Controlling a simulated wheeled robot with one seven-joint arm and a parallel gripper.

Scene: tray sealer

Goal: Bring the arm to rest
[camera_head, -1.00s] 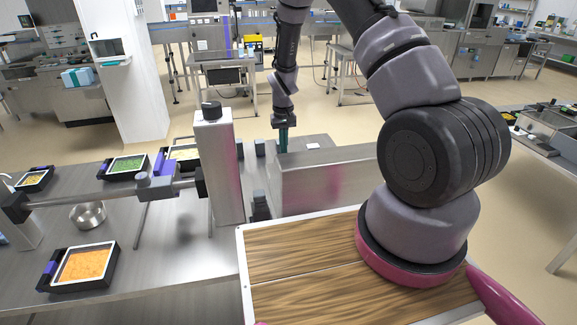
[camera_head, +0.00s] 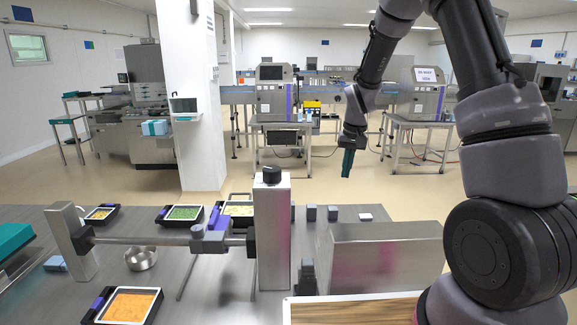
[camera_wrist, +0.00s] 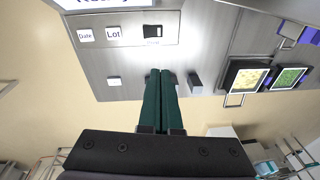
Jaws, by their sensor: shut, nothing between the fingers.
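My gripper (camera_head: 347,172) hangs from my raised arm in the head view, teal fingers pointing down, above and behind the steel housing on the bench. The fingers look free of contact. In the wrist view the two green fingers (camera_wrist: 161,75) lie side by side, shut with nothing between them. Beyond them is a grey panel with white labels reading "Date" (camera_wrist: 85,35) and "Lot" (camera_wrist: 113,33), and a black display or switch (camera_wrist: 152,31).
A steel post (camera_head: 272,230) and a steel housing (camera_head: 380,262) stand on the bench. Trays of orange (camera_head: 130,306) and green food (camera_head: 184,213), and a metal bowl (camera_head: 141,259), are to the left. A white pillar (camera_head: 193,90) stands behind. Open floor lies beyond the bench.

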